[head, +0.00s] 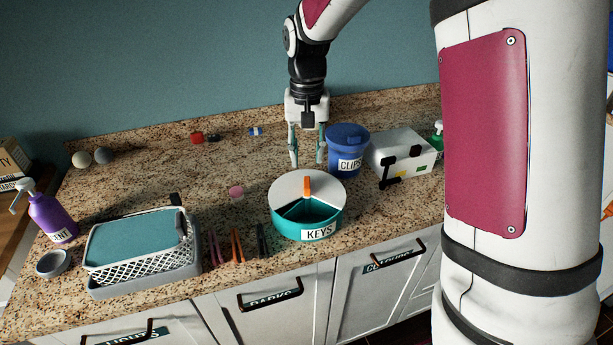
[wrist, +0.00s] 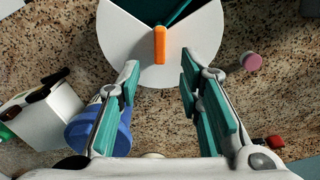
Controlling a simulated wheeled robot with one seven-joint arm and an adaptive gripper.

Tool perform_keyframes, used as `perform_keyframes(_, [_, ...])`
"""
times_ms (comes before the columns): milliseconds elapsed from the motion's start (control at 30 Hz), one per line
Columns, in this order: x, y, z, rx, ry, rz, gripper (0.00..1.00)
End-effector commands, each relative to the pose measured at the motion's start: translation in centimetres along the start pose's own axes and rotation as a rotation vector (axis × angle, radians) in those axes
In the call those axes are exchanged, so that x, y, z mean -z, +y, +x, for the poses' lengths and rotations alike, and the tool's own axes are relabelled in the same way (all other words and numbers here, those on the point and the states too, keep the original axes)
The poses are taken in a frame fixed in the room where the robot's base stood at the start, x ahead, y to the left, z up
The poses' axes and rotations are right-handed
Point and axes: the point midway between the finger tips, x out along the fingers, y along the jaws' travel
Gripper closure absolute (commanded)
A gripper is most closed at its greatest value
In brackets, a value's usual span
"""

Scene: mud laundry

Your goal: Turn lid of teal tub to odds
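The teal tub (head: 328,229) stands on the counter with a "KEYS" label on its front. Its round white lid (head: 290,188) has a wedge-shaped opening facing the front, above the label, and an upright orange handle (head: 307,187). In the wrist view the lid (wrist: 124,52) and orange handle (wrist: 159,45) are at the top centre, with the opening beyond the handle. My gripper (head: 307,162) is open and empty, pointing down above the counter just behind the tub. In the wrist view its fingers (wrist: 158,80) are apart, short of the handle. No "odds" label is visible.
A blue "CLIPS" tub (head: 347,145) and a white box (head: 401,152) stand close at the right. A pink-topped item (head: 236,191) is left of the tub. The back-left counter is mostly clear.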

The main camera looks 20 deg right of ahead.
Motion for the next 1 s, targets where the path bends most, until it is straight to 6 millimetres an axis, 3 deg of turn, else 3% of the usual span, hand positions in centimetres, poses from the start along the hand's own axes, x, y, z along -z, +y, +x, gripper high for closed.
perform_keyframes(200, [-0.1, 0.0, 4.2, -0.001, -0.004, 0.0, 0.67])
perform_keyframes(400, [0.0, 0.0, 6.8, 0.0, -0.001, 0.001, 0.67])
perform_keyframes(833, [0.0, 0.0, 7.9, 0.0, 0.001, 0.0, 0.67])
perform_keyframes(867, [0.0, 0.0, 7.9, 0.0, 0.001, 0.0, 0.69])
perform_keyframes(1000, [0.0, 0.0, 7.8, 0.0, 0.001, 0.0, 1.0])
